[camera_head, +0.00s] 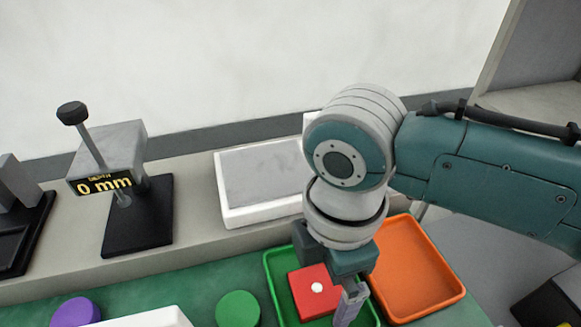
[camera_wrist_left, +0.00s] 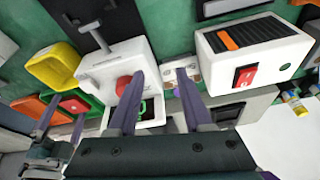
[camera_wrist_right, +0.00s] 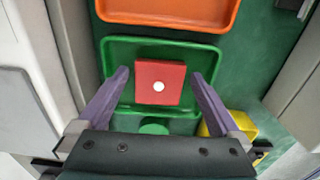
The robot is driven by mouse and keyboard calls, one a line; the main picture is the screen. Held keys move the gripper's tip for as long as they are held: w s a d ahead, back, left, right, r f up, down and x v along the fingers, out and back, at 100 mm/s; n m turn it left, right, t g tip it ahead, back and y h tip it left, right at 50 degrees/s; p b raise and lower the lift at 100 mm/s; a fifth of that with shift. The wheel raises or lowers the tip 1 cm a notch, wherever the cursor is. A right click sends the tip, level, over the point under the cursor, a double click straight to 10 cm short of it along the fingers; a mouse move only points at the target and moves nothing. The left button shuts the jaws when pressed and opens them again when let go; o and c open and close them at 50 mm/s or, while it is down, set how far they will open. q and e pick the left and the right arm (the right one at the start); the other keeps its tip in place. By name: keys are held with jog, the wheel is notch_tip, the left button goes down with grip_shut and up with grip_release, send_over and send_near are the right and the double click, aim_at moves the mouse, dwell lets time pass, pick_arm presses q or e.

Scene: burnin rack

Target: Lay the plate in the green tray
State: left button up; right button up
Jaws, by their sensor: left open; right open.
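The plate (camera_head: 314,292) is a red square with a white dot. It lies inside the green tray (camera_head: 271,262), and the right wrist view shows the plate (camera_wrist_right: 172,70) within the tray's rim (camera_wrist_right: 106,60). My right gripper (camera_head: 345,302) is open above the tray. In the right wrist view its two fingers (camera_wrist_right: 160,75) stand apart on either side of the plate, with gaps between them and it. In the head view my gripper hides part of the tray. My left gripper (camera_wrist_left: 160,74) is open and empty, away from the tray, over white devices.
An orange tray (camera_head: 415,270) sits right of the green tray. A green disc (camera_head: 238,309) and a purple disc (camera_head: 75,312) lie to the left. A depth gauge reading 0 mm (camera_head: 105,183) and a white-rimmed grey block (camera_head: 262,175) stand behind. A yellow bin (camera_wrist_left: 55,66) shows in the left wrist view.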

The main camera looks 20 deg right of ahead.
aim_at(326, 284)
notch_tip(326, 284, up, 12)
jog(key=p, duration=0.3)
jog(key=s+a+f+m+t+y, duration=0.1)
jog(key=s+a+m+t+y, duration=0.15)
jog(key=s+m, duration=0.35)
jog(key=s+d+m+h, duration=0.1)
jog(key=s+d+m, duration=0.2)
jog(key=d+m, duration=0.2)
jog(key=s+d+m+t+h, duration=0.1)
jog(key=s+d+m, duration=0.2)
jog(key=d+m, duration=0.2)
jog(key=shift+d+r, duration=0.2)
jog(key=shift+d, duration=0.15)
jog(key=shift+s, duration=0.1)
